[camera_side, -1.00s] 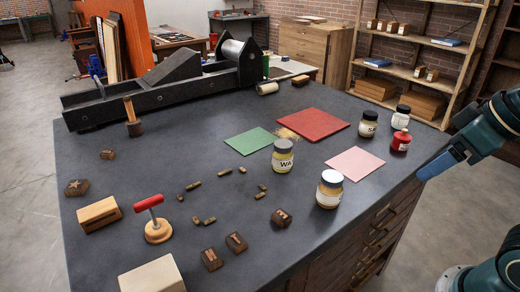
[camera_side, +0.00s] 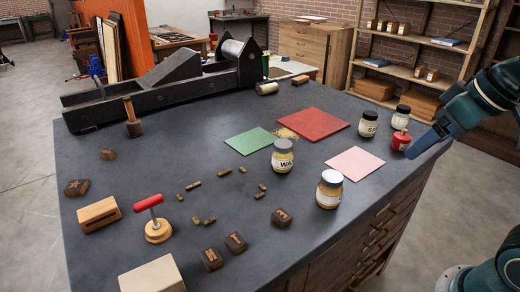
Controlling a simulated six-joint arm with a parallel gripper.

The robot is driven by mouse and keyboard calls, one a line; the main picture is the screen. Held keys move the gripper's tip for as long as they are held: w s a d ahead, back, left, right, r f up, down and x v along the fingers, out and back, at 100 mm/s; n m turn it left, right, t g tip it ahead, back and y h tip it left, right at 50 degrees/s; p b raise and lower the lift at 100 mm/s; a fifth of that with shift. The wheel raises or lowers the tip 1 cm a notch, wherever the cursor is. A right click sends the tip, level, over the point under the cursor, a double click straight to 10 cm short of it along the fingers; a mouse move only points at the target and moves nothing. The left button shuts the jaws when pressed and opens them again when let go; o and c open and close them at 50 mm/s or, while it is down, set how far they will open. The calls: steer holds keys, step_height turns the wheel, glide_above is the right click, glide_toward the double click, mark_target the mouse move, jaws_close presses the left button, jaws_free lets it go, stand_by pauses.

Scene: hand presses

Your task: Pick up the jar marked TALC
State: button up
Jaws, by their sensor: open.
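No label that reads TALC can be made out. Several jars stand upright on the dark bench. One jar with a grey lid, marked "WA" (camera_side: 283,160), is in the middle. A jar marked "SA" (camera_side: 368,127) and another dark-lidded jar (camera_side: 400,120) are at the back right, the latter's label unreadable. My gripper (camera_side: 411,153), seen side-on in blue, is open and empty. It appears beside the red container (camera_side: 400,142) at the right edge; whether they touch is unclear.
A green sheet (camera_side: 250,141), a red sheet (camera_side: 311,124) and a pink sheet (camera_side: 355,163) lie flat on the bench. A long dark press (camera_side: 165,90) fills the back left. Wooden blocks, small type pieces and a red-handled tool (camera_side: 157,228) are at the left. The right front is clear.

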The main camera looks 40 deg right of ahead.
steer(key=w+d+r+m+h, duration=0.1)
steer(key=w+d+r+m, duration=0.3)
steer(key=w+d, duration=0.55)
steer(key=m+g+h, duration=0.3)
steer(key=m+g, duration=0.1)
steer(key=m, duration=0.4)
glide_above(401, 116)
steer(key=s+a, duration=0.1)
steer(key=a, duration=0.1)
step_height(401, 116, down, 13)
steer(key=shift+s+r, duration=0.15)
steer(key=shift+r, duration=0.05)
steer(key=shift+f, duration=0.1)
steer(key=shift+x, duration=4.15)
steer(key=shift+a+f, duration=0.1)
steer(key=shift+a, duration=0.05)
steer(key=shift+x, duration=2.6)
